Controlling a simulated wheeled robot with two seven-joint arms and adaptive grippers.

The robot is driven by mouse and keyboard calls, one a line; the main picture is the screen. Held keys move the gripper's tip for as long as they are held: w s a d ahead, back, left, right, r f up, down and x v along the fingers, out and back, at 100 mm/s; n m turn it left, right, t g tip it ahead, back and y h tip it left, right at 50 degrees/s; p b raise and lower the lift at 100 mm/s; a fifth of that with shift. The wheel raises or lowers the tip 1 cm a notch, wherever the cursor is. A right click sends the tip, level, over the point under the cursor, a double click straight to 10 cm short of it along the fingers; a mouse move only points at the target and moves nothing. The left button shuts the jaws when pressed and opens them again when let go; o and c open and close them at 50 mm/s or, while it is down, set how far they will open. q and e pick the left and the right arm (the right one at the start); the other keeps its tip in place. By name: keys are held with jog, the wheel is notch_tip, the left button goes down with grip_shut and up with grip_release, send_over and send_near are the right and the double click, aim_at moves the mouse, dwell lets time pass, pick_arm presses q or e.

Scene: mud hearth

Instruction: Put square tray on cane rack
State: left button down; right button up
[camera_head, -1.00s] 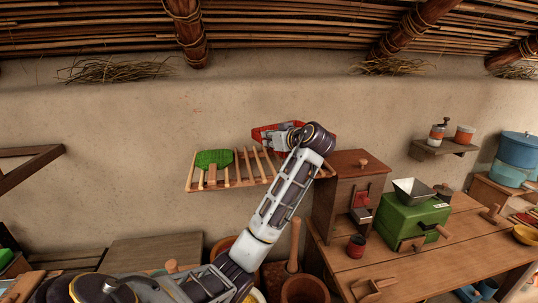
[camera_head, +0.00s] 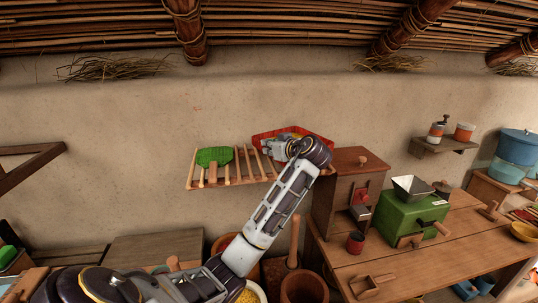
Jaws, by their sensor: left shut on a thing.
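The square tray (camera_head: 262,136) is red with a raised rim and shows partly behind my left gripper. My left gripper (camera_head: 268,149) is shut on the tray's near side and hides part of it. The cane rack (camera_head: 224,179) is a shelf of wooden slats on the wall. The tray is at the right end of the rack, over or on its slats; I cannot tell whether it touches them. My right gripper is not in view.
A green brush-like thing (camera_head: 214,156) lies on the rack's left part. A wooden cabinet (camera_head: 340,200) stands close to the rack's right end. A green grinder (camera_head: 410,217) stands on the table (camera_head: 445,245). The wall above the rack is clear.

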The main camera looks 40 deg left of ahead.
pick_arm(q)
notch_tip(320, 180, down, 2)
jog(key=shift+f+p, duration=0.2)
jog(key=shift+p, duration=0.25)
jog(key=shift+w+a+f, duration=0.1)
jog(key=shift+a+f, duration=0.05)
jog(key=shift+f, duration=0.35)
jog(key=c, duration=1.6)
grip_release()
jog(key=shift+r, duration=0.15)
